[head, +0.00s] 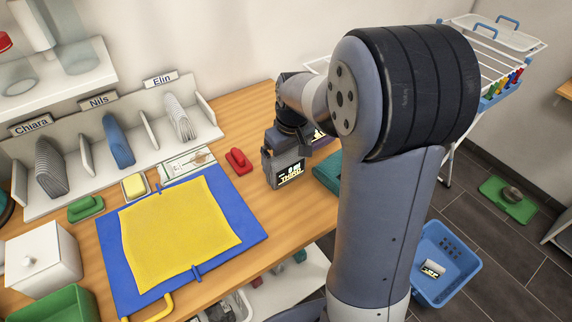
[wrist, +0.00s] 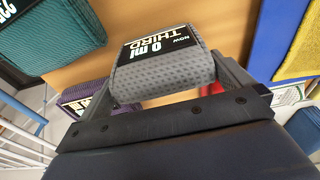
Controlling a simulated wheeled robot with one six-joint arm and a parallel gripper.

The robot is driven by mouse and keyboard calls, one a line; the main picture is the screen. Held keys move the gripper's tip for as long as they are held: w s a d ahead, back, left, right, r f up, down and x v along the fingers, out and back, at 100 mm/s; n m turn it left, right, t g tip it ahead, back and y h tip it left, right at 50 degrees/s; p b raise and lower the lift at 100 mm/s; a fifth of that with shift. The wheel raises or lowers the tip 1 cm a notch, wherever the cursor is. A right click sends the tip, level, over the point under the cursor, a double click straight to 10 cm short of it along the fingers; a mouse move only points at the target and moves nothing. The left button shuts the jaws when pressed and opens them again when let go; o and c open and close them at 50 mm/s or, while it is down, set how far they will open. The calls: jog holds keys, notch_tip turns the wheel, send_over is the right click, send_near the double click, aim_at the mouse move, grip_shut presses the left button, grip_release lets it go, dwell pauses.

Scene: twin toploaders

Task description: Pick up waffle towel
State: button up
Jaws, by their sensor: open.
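A grey folded cloth (wrist: 165,85) with a dimpled weave and a black label reading "THIRD" lies between the two fingers of my gripper (wrist: 172,62) in the wrist view. In the head view the grey cloth (head: 283,172) is at the right part of the wooden counter, under my gripper (head: 285,150). The jaws are open, one finger on each side of it; I cannot tell whether they touch it. A teal folded cloth (wrist: 48,38) with a grid-like weave and a label lies beside it. It also shows in the head view (head: 327,172), partly behind my arm.
A purple labelled bundle (wrist: 82,92) lies close by. A yellow cloth (head: 180,235) covers a blue board (head: 250,228) to the left. A red clip-like item (head: 238,160) is near. A drying rack (head: 500,50) and blue basket (head: 445,262) stand right.

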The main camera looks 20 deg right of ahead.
notch_tip(320, 180, down, 4)
jog(key=shift+w+a+r, duration=0.15)
jog(key=shift+r, duration=0.1)
jog(key=c, duration=0.7)
